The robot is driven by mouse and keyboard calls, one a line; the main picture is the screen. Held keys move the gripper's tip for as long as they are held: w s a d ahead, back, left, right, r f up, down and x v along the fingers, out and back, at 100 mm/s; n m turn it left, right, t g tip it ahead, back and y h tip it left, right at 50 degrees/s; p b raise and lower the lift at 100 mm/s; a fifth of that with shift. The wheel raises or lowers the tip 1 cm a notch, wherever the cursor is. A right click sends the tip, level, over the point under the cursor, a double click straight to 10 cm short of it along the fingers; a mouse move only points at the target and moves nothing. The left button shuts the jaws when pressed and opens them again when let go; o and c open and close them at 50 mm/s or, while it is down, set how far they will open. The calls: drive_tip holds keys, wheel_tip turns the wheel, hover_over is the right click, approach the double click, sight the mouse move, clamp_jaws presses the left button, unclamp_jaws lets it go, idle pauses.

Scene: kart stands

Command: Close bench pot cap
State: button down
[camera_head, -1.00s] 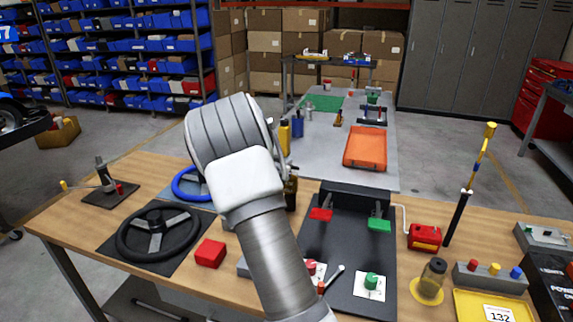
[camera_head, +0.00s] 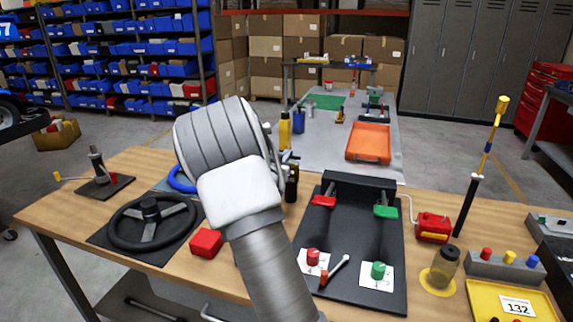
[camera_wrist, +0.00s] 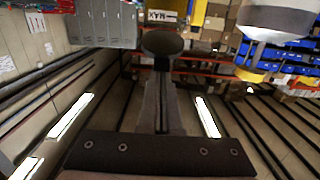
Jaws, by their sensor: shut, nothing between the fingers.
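A small brownish see-through pot (camera_head: 443,266) with a dark top stands upright on a yellow disc (camera_head: 428,284) on the workbench. It looks like the task's pot; how its cap sits is too small to tell. My gripper (camera_wrist: 162,85) is shut and empty; in the wrist view its dark fingers point up the picture. In the head view my arm covers most of it, well left of the pot and above the bench. A white round part (camera_wrist: 280,22) with a yellow piece is at the wrist view's upper right; I cannot tell what it is.
A black board (camera_head: 350,250) with red and green pieces lies between my arm and the pot. A red box (camera_head: 433,227), a button block (camera_head: 505,268) and a yellow tray (camera_head: 480,300) surround the pot. A steering wheel (camera_head: 150,222) lies at left.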

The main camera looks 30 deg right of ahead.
drive_tip(key=shift+t+h, duration=0.6)
drive_tip(key=shift+s+a+f+b, duration=0.15)
drive_tip(key=shift+f+b, duration=0.5)
drive_tip(key=shift+b, duration=0.55)
drive_tip(key=shift+s+a+f+b, duration=0.15)
drive_tip(key=shift+f+b, duration=0.5)
drive_tip(key=shift+b, duration=0.5)
drive_tip(key=shift+s+a+f+b, duration=0.15)
drive_tip(key=shift+f+b, duration=0.5)
drive_tip(key=shift+b, duration=0.55)
drive_tip(key=shift+f, duration=0.15)
